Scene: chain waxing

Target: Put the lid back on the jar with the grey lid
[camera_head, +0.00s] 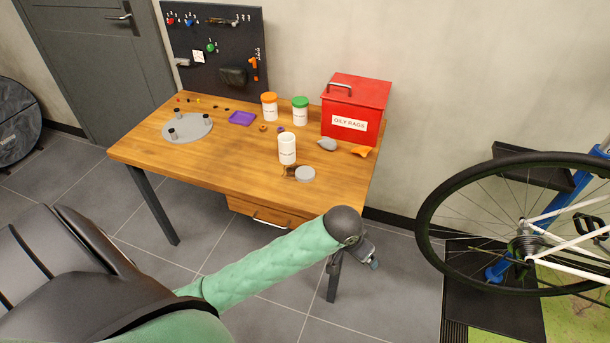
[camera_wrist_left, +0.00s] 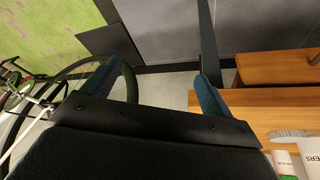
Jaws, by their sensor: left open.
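The white open jar (camera_head: 287,150) stands upright without a lid near the front middle of the workbench. The grey lid (camera_head: 305,174) lies flat on the bench just in front and to the right of it. In the left wrist view, parts of the lid (camera_wrist_left: 290,133) and a lettered white jar (camera_wrist_left: 312,158) show at the lower right edge. My left gripper (camera_head: 374,262) hangs beyond the bench's front right corner, away from jar and lid. In the left wrist view its fingers (camera_wrist_left: 158,78) are apart with nothing between them. My right gripper is in neither view.
Jars with orange (camera_head: 269,106) and green (camera_head: 300,111) lids stand behind the open jar. A red box (camera_head: 355,107) stands at the back right, with a grey item and an orange item before it. A bicycle wheel (camera_head: 520,223) is to the right.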

